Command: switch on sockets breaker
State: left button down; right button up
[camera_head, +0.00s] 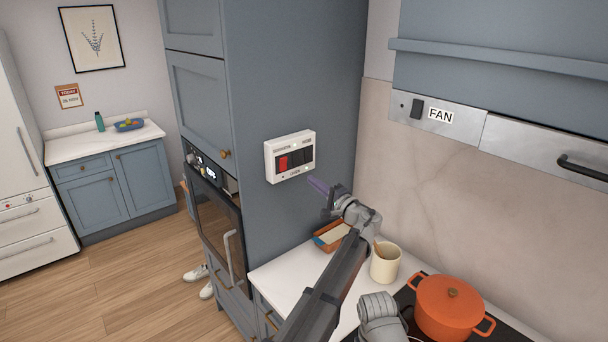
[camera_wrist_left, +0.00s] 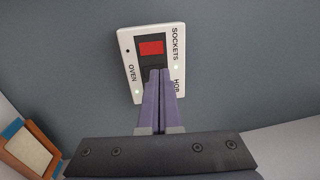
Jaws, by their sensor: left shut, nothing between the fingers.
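The white breaker panel (camera_head: 268,163) is on the side of the tall blue-grey cabinet, labelled SOCKETS, HOB and OVEN. Its red switch (camera_head: 283,163) is at the left, by the SOCKETS label; dark switches sit beside it. In the left wrist view the red switch (camera_wrist_left: 152,48) is in plain sight, with a dark dot on one side of it and pale dots lower on the panel. My left gripper (camera_head: 318,186) is shut and empty, right of and below the panel. In the wrist view its fingertips (camera_wrist_left: 159,72) overlap the dark switches; I cannot tell whether they touch. My right gripper is not in view.
A hood with a FAN switch (camera_head: 416,109) hangs at upper right. An oven (camera_head: 217,220) is in the cabinet front.

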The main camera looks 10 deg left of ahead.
pick_arm(q)
jog(key=p+x, duration=0.1)
jog(key=x, duration=1.2)
jog(key=shift+s, duration=0.1)
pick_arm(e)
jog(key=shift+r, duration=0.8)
pick_arm(q)
jog(key=shift+a+r+p, duration=0.15)
jog(key=shift+p, duration=0.15)
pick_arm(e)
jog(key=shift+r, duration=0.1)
pick_arm(q)
jog(key=shift+s+d, duration=0.2)
jog(key=shift+d, duration=0.05)
jog(key=p, duration=0.2)
send_near(284, 159)
jog(key=s+d+r, duration=0.2)
jog(key=s+d, duration=0.2)
jog(key=d, duration=0.2)
jog(key=shift+a+r, duration=0.2)
jog(key=shift+a, duration=0.15)
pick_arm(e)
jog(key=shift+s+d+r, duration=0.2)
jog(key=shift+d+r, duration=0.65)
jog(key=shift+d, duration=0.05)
